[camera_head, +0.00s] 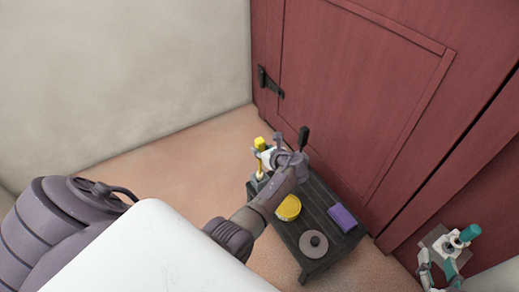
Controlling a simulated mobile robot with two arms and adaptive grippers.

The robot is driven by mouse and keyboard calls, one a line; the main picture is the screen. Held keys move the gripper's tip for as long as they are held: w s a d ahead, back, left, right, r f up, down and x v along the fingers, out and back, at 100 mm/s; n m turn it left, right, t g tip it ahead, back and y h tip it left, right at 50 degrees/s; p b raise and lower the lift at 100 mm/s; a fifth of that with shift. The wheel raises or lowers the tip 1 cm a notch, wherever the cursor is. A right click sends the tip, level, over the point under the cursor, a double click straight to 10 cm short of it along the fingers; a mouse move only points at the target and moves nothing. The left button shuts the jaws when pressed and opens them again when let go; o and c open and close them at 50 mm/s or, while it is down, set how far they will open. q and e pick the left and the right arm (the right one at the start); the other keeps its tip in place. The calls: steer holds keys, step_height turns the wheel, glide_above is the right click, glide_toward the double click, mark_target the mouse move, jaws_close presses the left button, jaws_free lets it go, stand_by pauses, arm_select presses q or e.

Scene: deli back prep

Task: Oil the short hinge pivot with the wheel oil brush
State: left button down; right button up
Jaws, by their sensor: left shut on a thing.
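My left gripper (267,158) is above the far left end of a low dark table. It is shut on a slim yellow-topped tool (260,143), which looks like the wheel oil brush and is held roughly upright. The tool's lower end is small and partly hidden by the gripper and table edge. A black hinge (268,83) is on the left edge of the red door, apart from the tool and beyond it. Whether it is the short hinge is unclear. My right gripper (437,278) is at the lower right, its fingers apart and nothing seen between them.
The dark low table (314,271) carries a yellow round thing (289,208), a purple block (342,218) and a grey disc with a dark knob (313,244). The red door (350,95) stands close behind it. The floor to the left is clear.

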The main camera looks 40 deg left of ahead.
mark_target(260, 143)
arm_select(q)
steer(key=shift+r+p, duration=0.3)
steer(key=shift+r, duration=0.25)
steer(key=shift+r+p, duration=0.4)
steer(key=shift+p, duration=0.35)
steer(key=shift+r, duration=0.15)
arm_select(e)
steer(key=s+d+f+g+h, duration=0.2)
steer(key=s+d+f+g, duration=0.1)
steer(key=s+f+g, duration=0.3)
steer(key=shift+s+d+f+g, duration=0.3)
steer(key=shift+s+f, duration=0.55)
steer(key=shift+s, duration=0.25)
